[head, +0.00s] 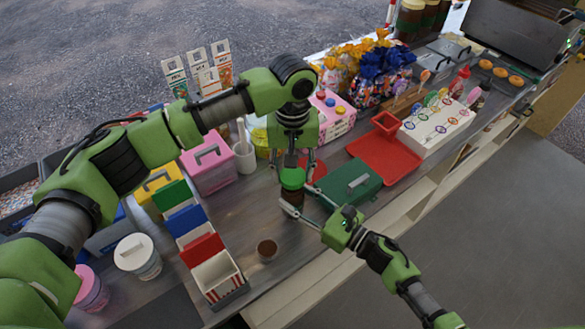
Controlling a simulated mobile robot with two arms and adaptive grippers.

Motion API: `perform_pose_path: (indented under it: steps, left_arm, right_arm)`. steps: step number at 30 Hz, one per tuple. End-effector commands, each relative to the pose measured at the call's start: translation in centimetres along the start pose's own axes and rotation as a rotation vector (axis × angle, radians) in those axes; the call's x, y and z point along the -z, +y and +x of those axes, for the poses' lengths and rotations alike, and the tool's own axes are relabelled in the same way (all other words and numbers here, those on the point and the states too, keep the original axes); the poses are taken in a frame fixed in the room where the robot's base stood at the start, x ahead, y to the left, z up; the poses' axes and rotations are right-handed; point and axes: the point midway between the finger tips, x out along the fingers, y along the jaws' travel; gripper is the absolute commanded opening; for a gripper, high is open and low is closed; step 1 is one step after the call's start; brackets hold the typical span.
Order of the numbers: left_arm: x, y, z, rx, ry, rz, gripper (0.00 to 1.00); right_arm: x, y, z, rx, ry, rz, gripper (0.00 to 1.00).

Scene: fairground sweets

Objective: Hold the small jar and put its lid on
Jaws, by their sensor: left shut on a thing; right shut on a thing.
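The small jar (291,197) is dark brown and stands upright near the middle of the counter. Its green lid (292,178) is level at the jar's mouth; I cannot tell whether it rests on the rim or is just above it. My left gripper (293,168) points down from above and is shut on the lid. My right gripper (296,205) reaches in from the right, low down, and is shut on the jar's sides. The fingers hide part of the jar.
Red, blue and green cartons (203,249) stand left. Counter between cartons and jar is clear.

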Motion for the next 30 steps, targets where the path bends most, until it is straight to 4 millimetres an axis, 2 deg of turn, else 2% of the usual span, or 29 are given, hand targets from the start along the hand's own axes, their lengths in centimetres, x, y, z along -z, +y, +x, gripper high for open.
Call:
perform_pose_path:
  steps: [3,17,30]
  left_arm:
    - [0.0,0.0,0.8,0.000,0.000,0.001,0.34]
    - [0.0,0.0,0.8,0.000,0.001,0.000,0.34]
    - [0.0,0.0,2.5,0.000,0.001,-0.002,0.34]
  right_arm:
    - [0.0,0.0,0.0,0.000,0.001,0.001,0.02]
    - [0.1,0.0,0.0,0.000,0.001,0.001,0.02]
    - [0.1,0.0,0.0,0.000,0.001,0.001,0.02]
